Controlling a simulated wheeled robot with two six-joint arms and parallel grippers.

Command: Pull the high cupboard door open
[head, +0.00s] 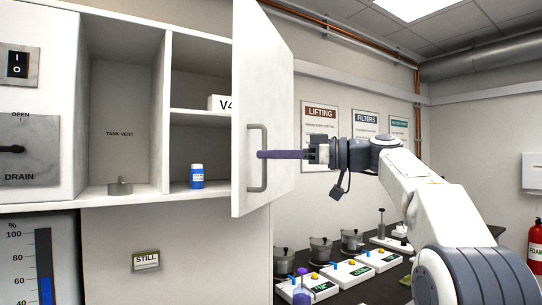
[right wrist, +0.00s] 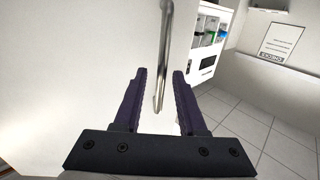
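The high cupboard door (head: 262,75) is white and stands swung out from the cupboard, with shelves showing to its left. Its metal bar handle (head: 250,175) is upright on the door face. My right gripper (head: 262,154) reaches in from the right, its purple fingers level with the handle's middle. In the right wrist view the handle (right wrist: 164,50) lies between the spread fingers of the right gripper (right wrist: 160,72), with gaps at both sides. I cannot tell how deep it sits between them. My left gripper is not in view.
The open cupboard holds a blue-and-white bottle (head: 197,177), a V4 box (head: 219,102) and a small metal pot (head: 120,187). Below right, a dark counter carries several pots and white boxes (head: 345,268). A red extinguisher (head: 535,245) is at far right.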

